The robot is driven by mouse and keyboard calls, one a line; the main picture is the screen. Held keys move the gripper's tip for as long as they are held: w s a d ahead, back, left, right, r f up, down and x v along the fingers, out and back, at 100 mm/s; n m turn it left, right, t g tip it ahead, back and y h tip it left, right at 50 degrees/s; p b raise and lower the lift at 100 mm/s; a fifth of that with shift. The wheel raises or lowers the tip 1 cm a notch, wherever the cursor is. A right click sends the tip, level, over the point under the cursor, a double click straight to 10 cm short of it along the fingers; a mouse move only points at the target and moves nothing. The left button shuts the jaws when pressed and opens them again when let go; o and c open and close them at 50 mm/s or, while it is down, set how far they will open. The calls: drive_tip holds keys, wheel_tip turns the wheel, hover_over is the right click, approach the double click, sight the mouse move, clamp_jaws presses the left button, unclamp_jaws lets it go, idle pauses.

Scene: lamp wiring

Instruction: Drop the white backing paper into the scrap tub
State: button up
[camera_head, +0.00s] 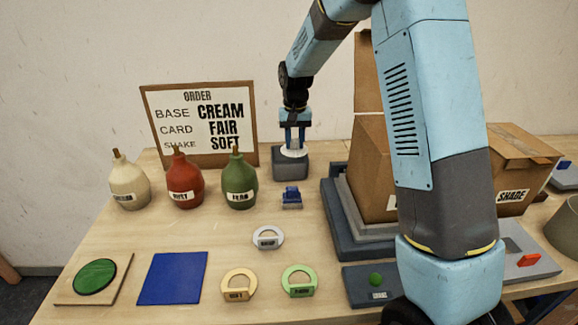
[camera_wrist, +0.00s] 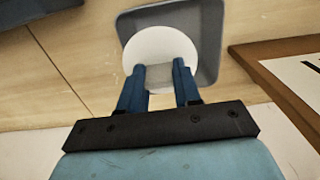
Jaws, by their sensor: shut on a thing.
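The white backing paper (camera_head: 293,153) is a round white disc at the mouth of the grey scrap tub (camera_head: 290,168), at the back of the table. My gripper (camera_head: 294,148) points down over the tub and is shut on the paper. In the wrist view, my gripper's blue fingers (camera_wrist: 160,72) meet the near edge of the white disc (camera_wrist: 158,45), with a greyish tab between them. The tub's grey wall (camera_wrist: 208,45) shows around the disc. The disc hides most of the tub's inside, so I cannot tell whether paper and tub touch.
An order board (camera_head: 200,125) stands just left of the tub. Cream, red and green bottles (camera_head: 239,182) stand in front of it. A small blue part (camera_head: 291,197) lies in front of the tub. A cardboard box (camera_head: 372,165) on a dark stand is to the right.

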drive_tip(key=shift+f, duration=0.5)
drive_tip(key=o, duration=1.1)
wheel_tip(320, 180, up, 14)
drive_tip(key=shift+f, duration=0.2)
drive_tip(key=shift+s+d, duration=0.1)
